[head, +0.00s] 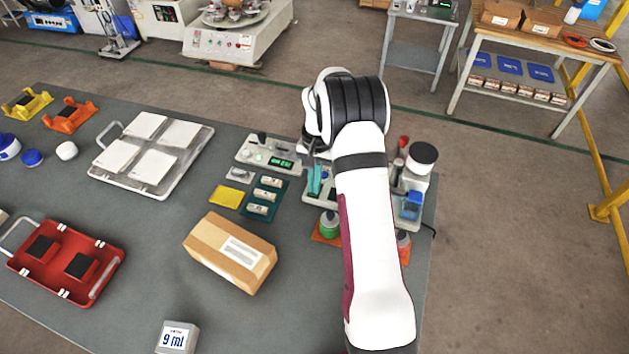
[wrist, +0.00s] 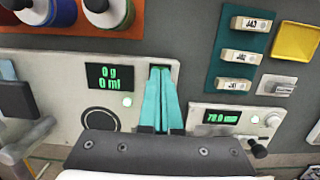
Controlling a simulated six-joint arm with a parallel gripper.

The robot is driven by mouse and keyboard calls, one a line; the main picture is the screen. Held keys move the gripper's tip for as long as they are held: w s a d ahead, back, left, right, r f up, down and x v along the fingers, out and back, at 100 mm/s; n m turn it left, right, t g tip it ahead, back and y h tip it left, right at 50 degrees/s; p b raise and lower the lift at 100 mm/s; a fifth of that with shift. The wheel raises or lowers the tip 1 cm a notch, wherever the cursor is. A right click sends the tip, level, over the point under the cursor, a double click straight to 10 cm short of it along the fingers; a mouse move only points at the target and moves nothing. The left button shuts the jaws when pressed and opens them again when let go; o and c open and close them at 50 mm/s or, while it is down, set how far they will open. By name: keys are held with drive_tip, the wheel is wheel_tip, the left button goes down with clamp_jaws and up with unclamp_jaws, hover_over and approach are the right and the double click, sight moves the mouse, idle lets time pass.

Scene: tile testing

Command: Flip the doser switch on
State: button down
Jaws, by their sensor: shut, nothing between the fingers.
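A light grey panel (wrist: 60,75) with a dark display (wrist: 110,76) reading "0 g" and "0 ml" in green lies below my wrist; I take it to be the doser.
A second grey unit (wrist: 200,118) with a green readout, a knob and a black lever (wrist: 257,148) stands close by. A green tray (wrist: 238,62) of small labelled pieces and a yellow tile (wrist: 296,42) lie near. Orange-based bottles (wrist: 105,12) stand beside the panel.

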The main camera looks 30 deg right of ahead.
drive_tip(key=shift+w+d, duration=0.55)
drive_tip(key=shift+r, duration=0.15)
wheel_tip(320, 180, up, 14)
drive_tip(key=w+d, duration=0.1)
drive_tip(key=shift+w+d, duration=0.15)
drive_tip(key=shift+d, duration=0.05)
drive_tip(key=shift+s+a, duration=0.45)
drive_tip(key=shift+a, duration=0.1)
